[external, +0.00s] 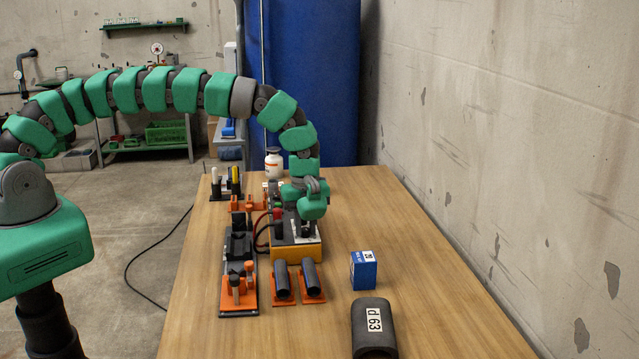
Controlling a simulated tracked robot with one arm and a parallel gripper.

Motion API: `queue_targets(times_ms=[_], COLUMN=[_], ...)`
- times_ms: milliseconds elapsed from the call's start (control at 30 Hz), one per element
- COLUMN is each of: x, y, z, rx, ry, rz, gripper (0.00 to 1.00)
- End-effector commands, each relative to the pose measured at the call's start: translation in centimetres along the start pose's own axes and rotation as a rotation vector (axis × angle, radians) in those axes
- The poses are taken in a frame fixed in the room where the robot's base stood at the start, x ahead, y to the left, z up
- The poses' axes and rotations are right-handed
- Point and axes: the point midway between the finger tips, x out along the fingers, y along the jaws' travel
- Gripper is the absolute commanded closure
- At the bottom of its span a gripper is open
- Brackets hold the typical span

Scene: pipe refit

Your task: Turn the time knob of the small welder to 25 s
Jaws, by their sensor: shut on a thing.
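The small welder, a box with a yellow-orange lower body (292,254) and a pale top panel, stands on the wooden table near its middle. My gripper (308,231) points down at the right part of the welder's top panel. It is shut on a knob there, which its jaws and the arm end hide. The knob's scale and its setting are too small to read. I cannot tell from this view which value the knob points at.
A clamp rig (238,262) stands left of the welder. Two short black pipes (312,281) on orange holders lie in front. A blue box (363,270) and a large dark pipe piece marked d 63 (372,341) are at the right. A white bottle (273,163) stands behind.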

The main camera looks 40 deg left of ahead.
Motion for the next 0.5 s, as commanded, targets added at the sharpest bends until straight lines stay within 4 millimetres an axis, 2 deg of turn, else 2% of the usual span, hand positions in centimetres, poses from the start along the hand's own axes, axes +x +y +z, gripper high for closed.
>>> queue_targets(times_ms=[133, 167, 233, 500], x=[-0.13, -0.14, -0.13, -0.09], y=[-0.16, -0.17, -0.15, -0.07], z=[0.17, 0.17, 0.16, 0.07], rx=[-0.002, -0.002, -0.002, -0.002], ry=[-0.002, -0.002, -0.002, -0.001], rz=[-0.005, -0.005, -0.004, -0.002], gripper=[1.0, 0.75, 0.56, 0.56])
